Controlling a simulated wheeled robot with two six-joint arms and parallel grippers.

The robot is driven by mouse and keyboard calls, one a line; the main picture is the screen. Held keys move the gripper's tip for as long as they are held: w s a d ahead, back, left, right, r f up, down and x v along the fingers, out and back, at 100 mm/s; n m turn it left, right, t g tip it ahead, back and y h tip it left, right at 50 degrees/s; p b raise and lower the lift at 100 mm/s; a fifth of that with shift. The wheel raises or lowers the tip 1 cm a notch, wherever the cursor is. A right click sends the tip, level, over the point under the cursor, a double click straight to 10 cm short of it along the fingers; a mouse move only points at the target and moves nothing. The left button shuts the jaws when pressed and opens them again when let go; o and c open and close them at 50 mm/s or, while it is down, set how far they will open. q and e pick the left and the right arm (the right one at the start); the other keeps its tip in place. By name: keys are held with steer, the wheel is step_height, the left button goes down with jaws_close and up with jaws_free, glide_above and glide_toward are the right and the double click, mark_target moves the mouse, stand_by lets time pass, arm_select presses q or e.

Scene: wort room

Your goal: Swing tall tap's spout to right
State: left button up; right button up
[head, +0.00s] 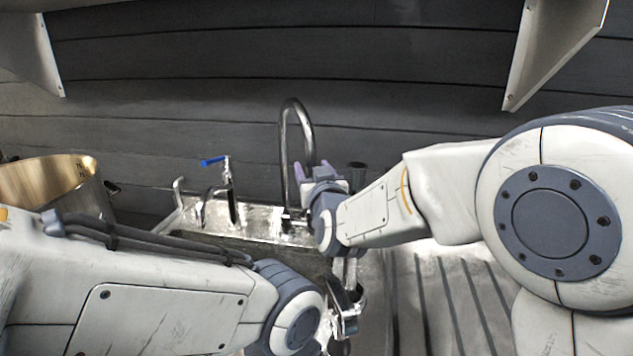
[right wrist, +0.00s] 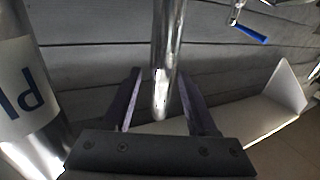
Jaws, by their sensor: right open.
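The tall tap (head: 284,140) is a shiny metal gooseneck that rises behind the sink. Its arch bends over, and its down-turned end meets my right gripper (head: 312,172) in the head view. In the right wrist view the metal spout (right wrist: 167,55) comes down between the two purple fingers of that gripper (right wrist: 162,100). The fingers are apart, with gaps visible on both sides of the pipe. My left gripper (head: 345,308) is low in the middle of the head view, in front of the sink; its finger opening does not show clearly.
A smaller tap with a blue lever (head: 213,161) stands left of the tall tap. A brass-coloured pot (head: 50,185) is at far left. A dark cylinder (head: 357,176) stands just right of my right gripper. A ribbed draining surface (head: 450,290) lies at right.

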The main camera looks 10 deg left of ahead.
steer(key=v, duration=0.6)
steer(key=shift+b, duration=0.4)
